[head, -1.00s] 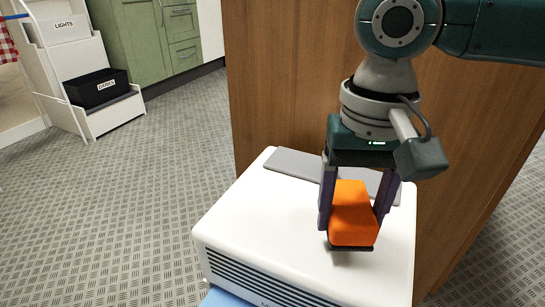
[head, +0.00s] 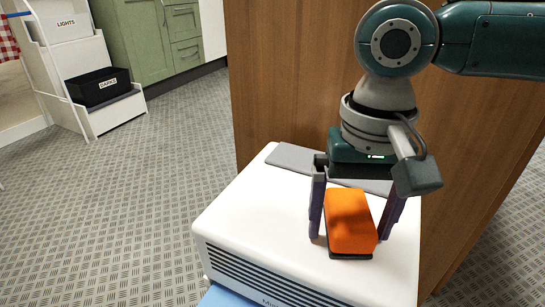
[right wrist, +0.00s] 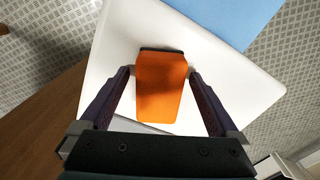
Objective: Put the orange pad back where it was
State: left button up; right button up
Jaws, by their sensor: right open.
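The orange pad (head: 350,221) is a block with a dark base, lying on the white top of a box-shaped appliance (head: 245,215). My right gripper (head: 352,240) is open, with one finger on each side of the pad and gaps between them. The right wrist view shows the orange pad (right wrist: 161,85) between the spread fingers of the right gripper (right wrist: 161,72), touching neither. A flat grey panel (head: 292,160) lies at the back of the appliance top, partly hidden behind the gripper. My left gripper is not in view.
A brown wooden panel (head: 290,70) stands right behind the appliance. A white shelf unit with a black bin (head: 100,87) labelled DARKS and green cabinets (head: 150,40) stand far left. The left part of the appliance top is clear.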

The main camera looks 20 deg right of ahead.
aim_at(352, 217)
jog(key=shift+r, duration=0.15)
notch_tip(352, 217, up, 12)
jog(key=p, duration=0.7)
jog(key=s+a+f+n+t+y, duration=0.1)
jog(key=s+a+f+n+y, duration=0.1)
jog(key=s+a+f+n, duration=0.3)
jog(key=s+a+n+t+y, duration=0.1)
jog(key=s+a+n, duration=0.1)
jog(key=a, duration=0.5)
jog(key=s+d+f+t+h, duration=0.1)
jog(key=s+d+h, duration=0.1)
jog(key=s+d, duration=0.6)
jog(key=shift+d+f+t+h, duration=0.2)
jog(key=shift+d+t+h, duration=0.15)
jog(key=shift+d, duration=0.4)
